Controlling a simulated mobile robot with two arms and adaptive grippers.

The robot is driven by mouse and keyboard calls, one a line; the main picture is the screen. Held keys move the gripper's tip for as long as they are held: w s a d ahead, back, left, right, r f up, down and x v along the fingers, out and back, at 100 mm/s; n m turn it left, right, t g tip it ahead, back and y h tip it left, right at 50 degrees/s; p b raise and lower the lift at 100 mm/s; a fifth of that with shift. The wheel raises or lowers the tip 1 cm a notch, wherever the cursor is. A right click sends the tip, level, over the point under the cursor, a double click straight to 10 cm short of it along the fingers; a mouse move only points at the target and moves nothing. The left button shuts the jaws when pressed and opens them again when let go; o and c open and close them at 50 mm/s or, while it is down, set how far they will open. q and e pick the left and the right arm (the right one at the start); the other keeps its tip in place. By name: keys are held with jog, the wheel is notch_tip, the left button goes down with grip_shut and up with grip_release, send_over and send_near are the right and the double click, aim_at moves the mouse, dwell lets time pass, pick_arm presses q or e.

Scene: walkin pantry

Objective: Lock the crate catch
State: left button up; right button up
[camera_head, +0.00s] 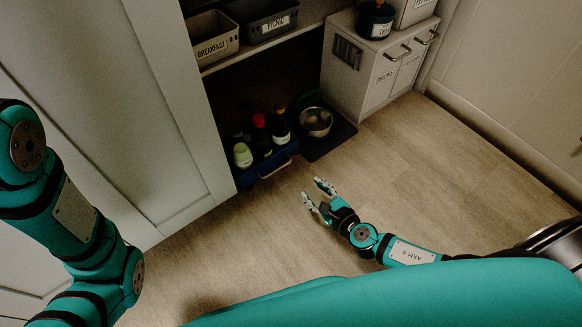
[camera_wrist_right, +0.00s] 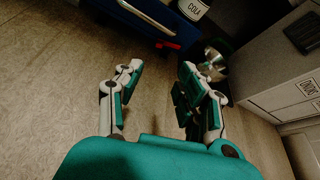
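A dark blue crate (camera_head: 244,181) holding several bottles stands low in the open cabinet bay. It has a pale bar handle (camera_head: 274,168) on its front, and the crate (camera_wrist_right: 180,27) also shows at the top of the right wrist view. A small red piece (camera_wrist_right: 170,46), which looks like the catch, sits at the crate's lower front edge; whether it is locked I cannot tell. My right gripper (camera_head: 316,191) is open and empty over the floor, in front of the crate and apart from it. In the right wrist view its fingers (camera_wrist_right: 160,71) point toward the red piece. My left gripper is out of view.
A metal bowl (camera_head: 316,122) sits on a dark mat (camera_head: 338,137) right of the crate. A pale drawer cabinet (camera_head: 352,82) stands farther right. A shelf above bears the breakfast bin (camera_head: 214,48) and picnic bin (camera_head: 272,24). The floor (camera_head: 430,180) before the bay is clear.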

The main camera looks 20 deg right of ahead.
aim_at(288, 167)
jog(key=b+x, duration=0.5)
jog(key=x, duration=0.8)
jog(key=shift+w+a+f, duration=0.1)
jog(key=shift+w, duration=0.45)
grip_shut()
